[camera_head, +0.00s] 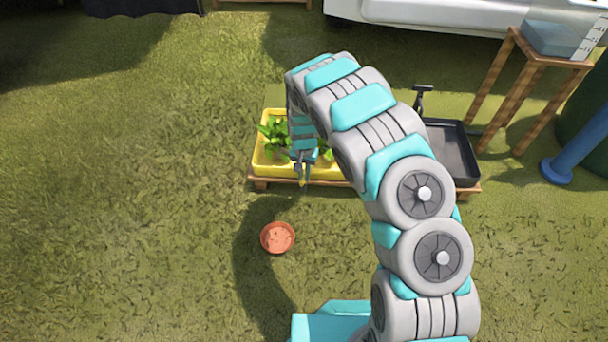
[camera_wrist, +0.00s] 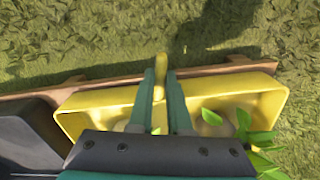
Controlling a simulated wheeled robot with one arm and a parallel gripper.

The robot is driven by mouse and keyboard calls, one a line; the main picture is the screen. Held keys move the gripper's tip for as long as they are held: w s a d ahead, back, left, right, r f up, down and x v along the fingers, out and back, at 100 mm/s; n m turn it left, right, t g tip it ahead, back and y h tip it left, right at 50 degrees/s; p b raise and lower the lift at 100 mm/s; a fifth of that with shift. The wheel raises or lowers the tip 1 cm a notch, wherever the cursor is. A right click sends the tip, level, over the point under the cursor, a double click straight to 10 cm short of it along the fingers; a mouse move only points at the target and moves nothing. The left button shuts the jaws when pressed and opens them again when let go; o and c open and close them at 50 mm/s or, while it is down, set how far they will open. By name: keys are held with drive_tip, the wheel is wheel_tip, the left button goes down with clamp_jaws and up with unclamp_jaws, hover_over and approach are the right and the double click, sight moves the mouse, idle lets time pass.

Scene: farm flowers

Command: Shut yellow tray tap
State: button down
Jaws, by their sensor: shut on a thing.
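The yellow tray (camera_head: 259,160) holds green plants and sits on a low wooden stand. In the wrist view, the yellow tray (camera_wrist: 95,98) spans the middle, with its yellow tap (camera_wrist: 160,62) standing out from the long front side. My gripper (camera_head: 302,176) is at that front side in the head view. In the wrist view, the two fingers of my gripper (camera_wrist: 161,77) lie on either side of the yellow tap and are shut on it. The tap's lower part and its exact turn are hidden between the fingers.
A black tray (camera_head: 455,150) stands to the right on the same wooden stand (camera_head: 262,184). A terracotta pot (camera_head: 277,237) is on the grass in front. A wooden table (camera_head: 540,62) and a blue pipe (camera_head: 578,145) are at the right. The grass on the left is clear.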

drive_tip(key=m, duration=0.4)
drive_tip(key=shift+w+m+b, duration=0.1)
drive_tip(key=shift+m+b, duration=0.2)
drive_tip(key=shift+b, duration=0.1)
drive_tip(key=m, duration=0.3)
drive_tip(key=shift+m+b, duration=0.35)
drive_tip(key=shift+m, duration=0.05)
drive_tip(key=m, duration=0.3)
drive_tip(key=shift+b, duration=0.3)
drive_tip(key=shift+m, duration=2)
drive_tip(key=c, duration=0.9)
unclamp_jaws()
drive_tip(key=shift+b, duration=0.3)
drive_tip(key=shift+o, duration=0.2)
